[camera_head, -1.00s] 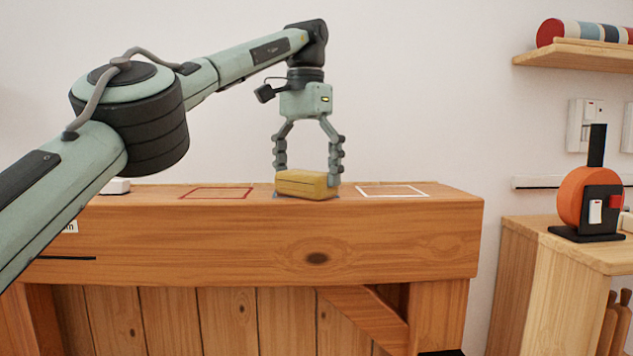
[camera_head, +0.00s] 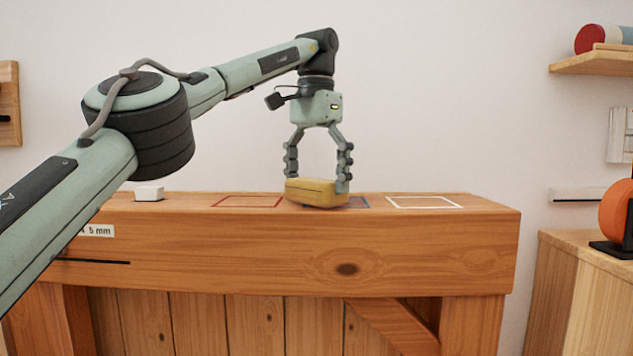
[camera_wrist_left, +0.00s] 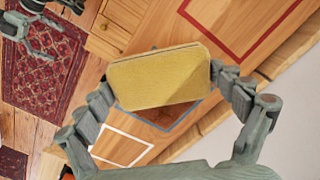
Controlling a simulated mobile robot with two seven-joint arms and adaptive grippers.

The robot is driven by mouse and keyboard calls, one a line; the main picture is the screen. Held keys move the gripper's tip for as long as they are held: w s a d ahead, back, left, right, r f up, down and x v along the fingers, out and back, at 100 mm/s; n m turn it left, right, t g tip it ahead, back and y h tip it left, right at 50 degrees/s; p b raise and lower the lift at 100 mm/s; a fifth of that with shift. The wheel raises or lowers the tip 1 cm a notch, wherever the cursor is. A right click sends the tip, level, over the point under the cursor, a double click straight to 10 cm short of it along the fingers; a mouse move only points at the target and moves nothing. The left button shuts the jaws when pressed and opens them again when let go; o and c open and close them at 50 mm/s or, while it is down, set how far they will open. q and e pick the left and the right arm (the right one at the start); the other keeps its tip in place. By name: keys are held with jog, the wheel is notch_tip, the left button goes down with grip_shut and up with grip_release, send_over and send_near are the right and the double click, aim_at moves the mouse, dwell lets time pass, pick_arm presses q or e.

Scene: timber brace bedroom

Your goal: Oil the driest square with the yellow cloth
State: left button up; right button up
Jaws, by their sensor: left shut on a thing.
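My left gripper (camera_head: 318,180) is shut on the yellow cloth (camera_head: 312,193), a thick padded block. The cloth is low over the top of the timber beam (camera_head: 300,240); I cannot tell whether it touches. It covers part of the blue-outlined square (camera_head: 358,202), whose wood looks dark in the left wrist view (camera_wrist_left: 163,115). The red-outlined square (camera_head: 248,201) is left of the cloth, the white-outlined square (camera_head: 425,202) right. Which square is driest is unclear. What looks like my right gripper (camera_wrist_left: 58,43) is open and empty over the floor in the left wrist view.
A small white block (camera_head: 149,193) sits on the beam's left part. A cabinet (camera_head: 585,255) with an orange round item (camera_head: 615,212) stands at the right. A shelf (camera_head: 595,64) hangs on the wall. A red patterned rug (camera_wrist_left: 45,75) lies on the floor.

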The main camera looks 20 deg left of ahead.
pick_arm(q)
jog(key=shift+r+p, duration=2.35)
jog(key=shift+r, duration=0.45)
notch_tip(320, 180, up, 3)
jog(key=p, duration=0.3)
